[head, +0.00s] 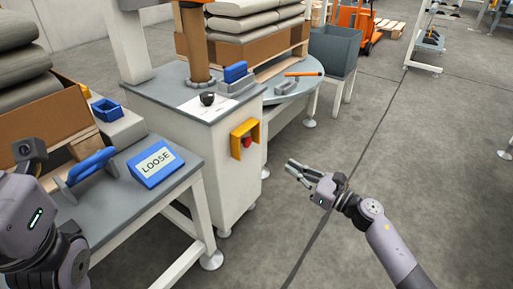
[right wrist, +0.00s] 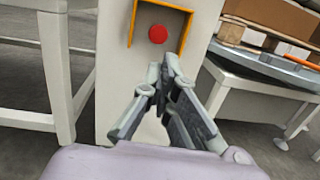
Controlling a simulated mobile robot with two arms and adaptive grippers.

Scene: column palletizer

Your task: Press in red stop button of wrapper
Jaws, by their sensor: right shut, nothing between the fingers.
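The red stop button (head: 247,142) sits inside a yellow-orange guard (head: 236,141) on the side of the white wrapper cabinet (head: 227,185). In the right wrist view the round red button (right wrist: 158,34) shows face-on, framed by the guard (right wrist: 188,32) at its top and sides. My right gripper (head: 290,168) is shut and empty, to the right of the button and apart from it. In the right wrist view its fingertips (right wrist: 160,75) point toward the cabinet, just below the button.
A grey table (head: 110,215) with a blue LOOSE sign (head: 156,164) stands left of the cabinet. A round turntable (head: 290,84) with stacked sacks on a pallet lies behind it. The floor (head: 330,250) around my right arm is clear.

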